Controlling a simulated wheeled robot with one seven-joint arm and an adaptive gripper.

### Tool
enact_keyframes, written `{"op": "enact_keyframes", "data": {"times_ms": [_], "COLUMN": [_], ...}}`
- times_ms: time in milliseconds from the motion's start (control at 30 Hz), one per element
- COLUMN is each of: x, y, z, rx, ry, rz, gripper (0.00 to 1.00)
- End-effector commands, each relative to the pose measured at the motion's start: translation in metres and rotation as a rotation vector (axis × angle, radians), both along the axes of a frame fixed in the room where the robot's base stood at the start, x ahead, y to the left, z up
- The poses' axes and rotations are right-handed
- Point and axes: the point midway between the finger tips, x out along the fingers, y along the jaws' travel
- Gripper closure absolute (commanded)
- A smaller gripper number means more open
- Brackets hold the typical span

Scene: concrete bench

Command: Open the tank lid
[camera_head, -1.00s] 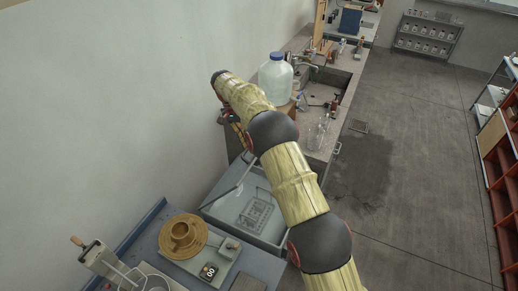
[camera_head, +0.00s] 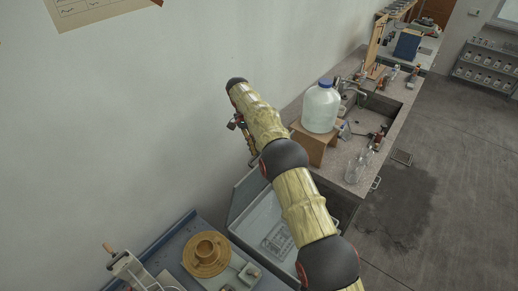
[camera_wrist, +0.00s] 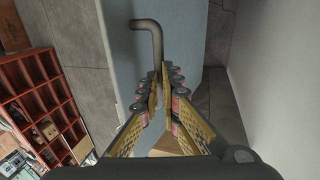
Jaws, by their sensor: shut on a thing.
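The tank (camera_head: 272,240) is a grey open-topped basin between the blue bench and the concrete bench, with a wire rack inside. Its lid (camera_head: 244,196) is a pale blue-grey panel, raised and tilted up on the wall side, partly behind my arm. In the wrist view the lid (camera_wrist: 115,60) fills the middle as a flat panel with a bent grey rod handle (camera_wrist: 148,24). My gripper (camera_wrist: 164,78) is shut on this handle, with the rod running down between the fingertips. In the head view my gripper (camera_head: 250,143) is small and partly hidden by my arm.
A large clear bottle (camera_head: 321,107) stands on a wooden box (camera_head: 314,146) right of my arm. The blue bench (camera_head: 178,240) holds a brown cup on a round plate (camera_head: 206,254). The wall is close on the left; the floor at right is open.

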Motion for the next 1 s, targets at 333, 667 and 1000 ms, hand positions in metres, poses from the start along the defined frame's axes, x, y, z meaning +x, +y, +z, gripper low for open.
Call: {"op": "enact_keyframes", "data": {"times_ms": [333,667,1000], "x": [-0.0081,-0.0083,-0.0077], "y": [0.0003,0.0002,0.0005], "z": [-0.0279,-0.0277,-0.0187], "rx": [-0.005,-0.006,-0.005], "ry": [0.034,0.034,0.031], "rz": [0.002,0.001,0.001], "gripper": [0.85,0.71,0.71]}}
